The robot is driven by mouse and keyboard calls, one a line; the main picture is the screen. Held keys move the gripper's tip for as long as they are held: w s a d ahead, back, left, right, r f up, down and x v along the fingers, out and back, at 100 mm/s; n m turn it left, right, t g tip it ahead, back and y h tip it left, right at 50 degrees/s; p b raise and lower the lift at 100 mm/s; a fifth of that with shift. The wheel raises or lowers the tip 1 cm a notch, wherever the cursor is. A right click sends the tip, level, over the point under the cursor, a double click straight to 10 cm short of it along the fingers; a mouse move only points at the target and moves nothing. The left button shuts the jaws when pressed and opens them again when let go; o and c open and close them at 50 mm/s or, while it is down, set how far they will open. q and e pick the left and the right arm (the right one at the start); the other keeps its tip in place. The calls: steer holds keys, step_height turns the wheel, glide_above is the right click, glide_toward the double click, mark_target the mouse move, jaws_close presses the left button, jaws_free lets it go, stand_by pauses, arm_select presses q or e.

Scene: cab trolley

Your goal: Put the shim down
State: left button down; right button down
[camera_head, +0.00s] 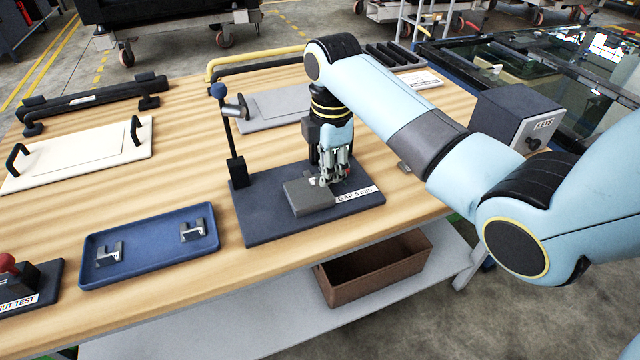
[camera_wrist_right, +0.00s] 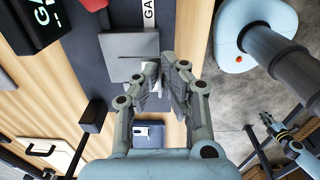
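My right gripper (camera_head: 328,178) points down at the grey block (camera_head: 310,197) on the dark gap plate (camera_head: 268,224) in the head view. In the right wrist view the fingers of my right gripper (camera_wrist_right: 165,75) are close together. A small light metal piece, seemingly the shim (camera_wrist_right: 130,88), shows at the fingertips beside the grey block (camera_wrist_right: 125,48). The fingers partly hide it, and I cannot tell whether it touches the block. Two metal pieces (camera_head: 108,252) (camera_head: 192,230) with raised tabs lie apart in the blue tray (camera_head: 150,252).
A dark post with a blue ball (camera_head: 218,90) stands on the plate's back left. A cream panel with handles (camera_head: 75,158) lies at the left. A grey box (camera_head: 515,118) stands at the right. A brown bin (camera_head: 375,272) sits on the lower shelf. Bare wood surrounds the tray.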

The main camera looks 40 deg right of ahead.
mark_target(318, 171)
steer(key=w+f, duration=0.1)
steer(key=w, duration=0.1)
steer(key=shift+w+a+f, duration=0.3)
steer(key=shift+a+f, duration=0.05)
steer(key=shift+f, duration=1.95)
steer(key=c, duration=1.5)
jaws_free()
steer(key=shift+f, duration=0.1)
step_height(318, 171, up, 12)
steer(key=shift+s+r, duration=0.1)
steer(key=shift+s, duration=0.05)
